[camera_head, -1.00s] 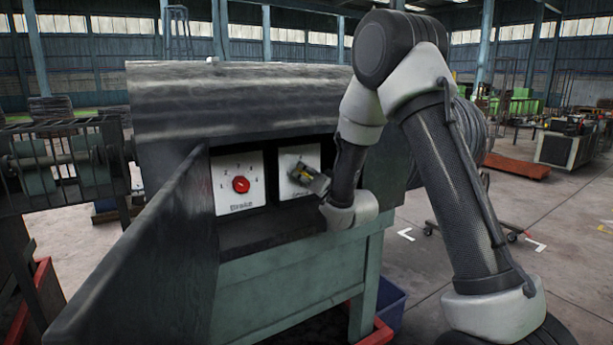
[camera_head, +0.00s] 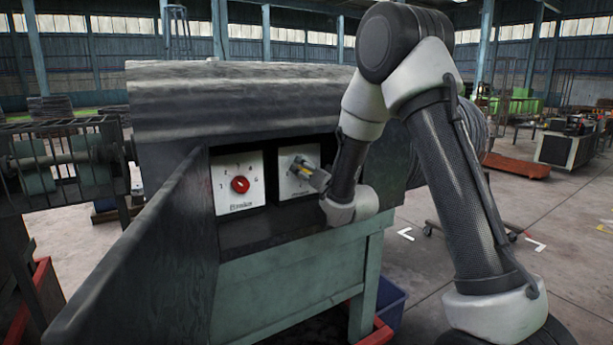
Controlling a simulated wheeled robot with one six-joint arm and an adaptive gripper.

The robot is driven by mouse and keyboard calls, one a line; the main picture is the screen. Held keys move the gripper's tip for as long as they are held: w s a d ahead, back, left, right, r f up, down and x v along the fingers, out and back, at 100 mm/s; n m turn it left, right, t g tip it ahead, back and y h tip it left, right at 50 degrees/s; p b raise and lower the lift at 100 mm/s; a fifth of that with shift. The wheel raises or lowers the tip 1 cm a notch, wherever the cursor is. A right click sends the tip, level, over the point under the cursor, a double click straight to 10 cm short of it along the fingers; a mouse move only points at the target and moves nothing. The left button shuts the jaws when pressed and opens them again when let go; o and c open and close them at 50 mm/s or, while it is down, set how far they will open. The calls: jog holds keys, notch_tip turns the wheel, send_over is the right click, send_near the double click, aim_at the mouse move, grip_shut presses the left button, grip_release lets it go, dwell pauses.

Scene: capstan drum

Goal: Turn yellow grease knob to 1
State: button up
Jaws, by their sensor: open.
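The right white dial panel (camera_head: 292,158) sits in the recess of the dark machine housing. My gripper (camera_head: 303,170) is in front of this panel, pointing left at its middle, with its jaws open. A small patch of yellow shows between the gripper's fingers. It may be the yellow grease knob, but it is too small to be sure. The knob's pointer and most of its scale are hidden or too small to read. I cannot tell whether the fingers touch the knob.
A dark slanted plate (camera_head: 140,250) juts out at the recess's left side. A blue bin (camera_head: 391,303) stands below.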

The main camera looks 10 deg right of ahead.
notch_tip(320, 180, up, 9)
jog(key=shift+f, duration=0.15)
jog(key=s+d+f+n+h, duration=0.1)
jog(key=s+d+f+n, duration=0.1)
jog(key=s+f+n, duration=0.65)
jog(key=shift+m+g, duration=0.3)
jog(key=shift+m, duration=0.25)
jog(key=x, duration=0.6)
jog(key=f+x, duration=0.1)
jog(key=x, duration=0.2)
jog(key=shift+f, duration=0.1)
jog(key=shift+s, duration=0.1)
jog(key=c, duration=1)
jog(key=shift+c, duration=0.2)
